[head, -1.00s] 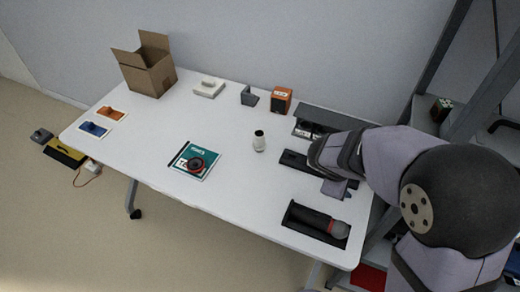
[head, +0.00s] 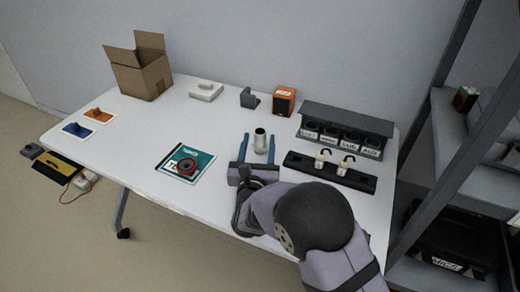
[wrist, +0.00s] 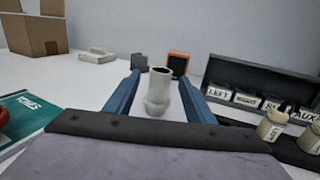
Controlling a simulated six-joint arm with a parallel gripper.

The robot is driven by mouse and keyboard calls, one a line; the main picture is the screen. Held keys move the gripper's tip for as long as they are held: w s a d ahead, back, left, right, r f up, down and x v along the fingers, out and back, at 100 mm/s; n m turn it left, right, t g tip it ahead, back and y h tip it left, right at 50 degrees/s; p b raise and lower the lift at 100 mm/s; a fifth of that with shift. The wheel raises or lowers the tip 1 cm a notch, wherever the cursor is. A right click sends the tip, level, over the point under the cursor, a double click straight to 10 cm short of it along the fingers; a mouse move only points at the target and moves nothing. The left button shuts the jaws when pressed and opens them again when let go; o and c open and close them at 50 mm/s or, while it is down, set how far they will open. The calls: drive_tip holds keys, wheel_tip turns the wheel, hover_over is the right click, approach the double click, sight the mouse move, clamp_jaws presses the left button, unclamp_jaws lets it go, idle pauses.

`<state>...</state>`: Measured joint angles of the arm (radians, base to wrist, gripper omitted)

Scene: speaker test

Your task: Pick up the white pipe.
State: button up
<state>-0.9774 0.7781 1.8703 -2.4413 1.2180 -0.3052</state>
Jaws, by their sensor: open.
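The white pipe (head: 260,141) stands upright on the white table in the head view, with a dark opening at its top. In the wrist view the white pipe (wrist: 158,92) appears in the middle, between the two blue fingers. My gripper (head: 257,147) is open, low over the table, with one finger on each side of the pipe. In the wrist view my gripper (wrist: 160,88) shows a gap between each finger and the pipe. I cannot tell how far the fingertips reach past it.
A dark rack (head: 345,130) with labelled slots and a black holder (head: 331,172) with two small bottles stand to the right. A teal booklet (head: 202,160) with a red ring lies left. An orange box (head: 284,101), grey bracket (head: 249,98) and cardboard box (head: 140,72) stand behind.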

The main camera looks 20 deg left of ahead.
wheel_tip(320, 180, down, 2)
drive_tip(key=shift+d+f, duration=0.1)
drive_tip(key=shift+r+p+x, duration=0.2)
drive_tip(key=shift+p+x, duration=0.2)
drive_tip(key=shift+x, duration=3.25)
drive_tip(key=shift+f, duration=0.1)
drive_tip(key=c, duration=1.1)
drive_tip(key=shift+c, duration=0.2)
